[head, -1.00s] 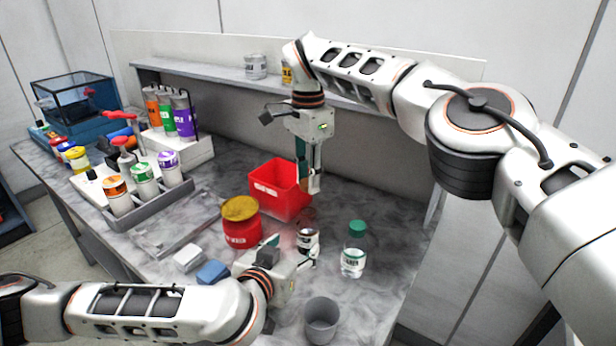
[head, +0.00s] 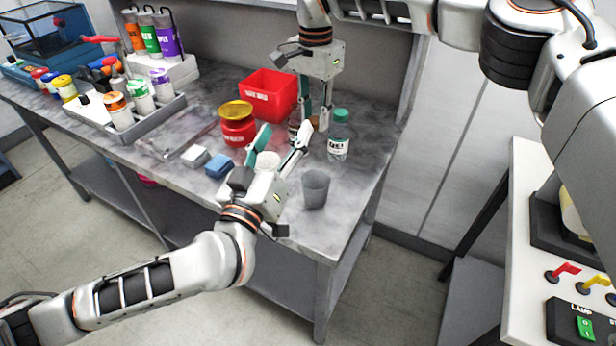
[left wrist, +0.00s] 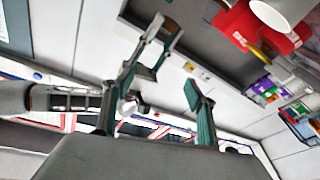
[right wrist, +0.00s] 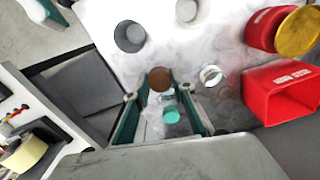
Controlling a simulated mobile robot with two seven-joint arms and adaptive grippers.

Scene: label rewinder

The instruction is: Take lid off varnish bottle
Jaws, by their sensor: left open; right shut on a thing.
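My right gripper (head: 314,124) is shut on a brown round lid (right wrist: 160,78), which shows between its fingertips in the right wrist view. In the right wrist view a round glass rim (right wrist: 210,75), apparently this bottle's open top, stands apart from the lid. My left gripper (head: 283,136) is open and empty, in front of the bottle. In the left wrist view its fingers (left wrist: 165,95) are spread.
A grey cup (head: 315,190) is near the front edge, a white cylinder (head: 268,161) beside the left gripper. A red can (head: 237,128) and red bin (head: 268,95) stand left. A panel table (head: 540,200) is far right.

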